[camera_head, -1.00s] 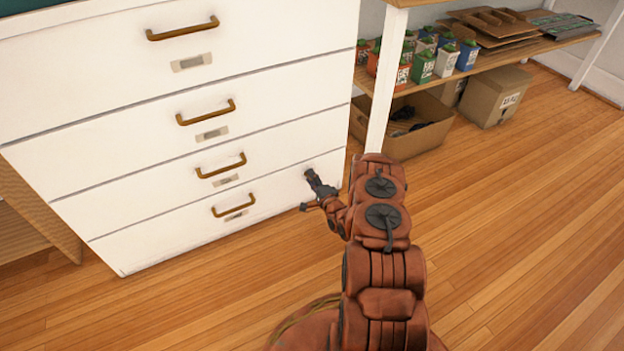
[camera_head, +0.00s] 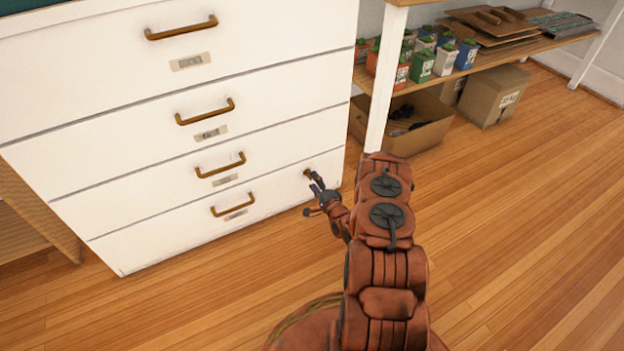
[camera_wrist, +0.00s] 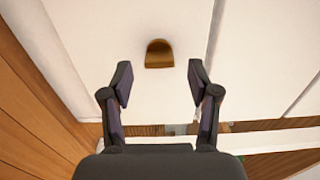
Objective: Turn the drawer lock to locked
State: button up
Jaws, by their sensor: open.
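The drawer lock is a small brass-brown knob (camera_head: 307,174) on the right end of the white cabinet's bottom drawer (camera_head: 160,238). In the wrist view the knob (camera_wrist: 159,54) has a rounded top and a flat lower edge. My gripper (camera_head: 315,194) is beside the knob in the head view. In the wrist view my gripper (camera_wrist: 158,82) is open and empty, its fingers spread wide. The knob lies just beyond the fingertips, roughly centred between them, and I see no contact. Which way the lock is set cannot be told.
The cabinet has several drawers with brass handles (camera_head: 233,205) and label holders. A shelf (camera_head: 520,48) to the right bears small plant cartons (camera_head: 423,66); cardboard boxes (camera_head: 492,97) stand beneath it. Wooden floor (camera_head: 530,220) is clear to the right.

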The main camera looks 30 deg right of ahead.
jog(key=s, duration=0.9)
jog(key=shift+a, duration=0.35)
jog(key=shift+s, duration=0.1)
